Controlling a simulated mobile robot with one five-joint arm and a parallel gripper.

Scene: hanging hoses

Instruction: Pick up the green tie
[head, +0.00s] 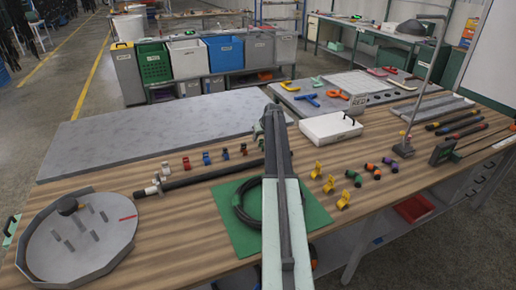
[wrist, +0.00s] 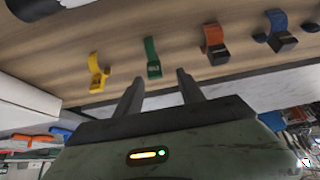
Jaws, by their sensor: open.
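The green tie (wrist: 152,57) is a small bent strap with a dark block at its lower end. It sits upright on the wooden bench top in the wrist view, just beyond my fingertips. My gripper (wrist: 158,78) is open and empty, its two dark fingers spread. The tie lies roughly in line with the gap between them and appears apart from both. In the head view my arm reaches over the bench, hiding the fingertips, and I cannot make out this green tie there.
A yellow tie (wrist: 97,72) is left of the green one; an orange tie (wrist: 214,45) and a blue tie (wrist: 280,30) are to its right. A white box (head: 330,129) stands right of my arm. A black coiled hose (head: 243,205) lies on a green mat (head: 314,210).

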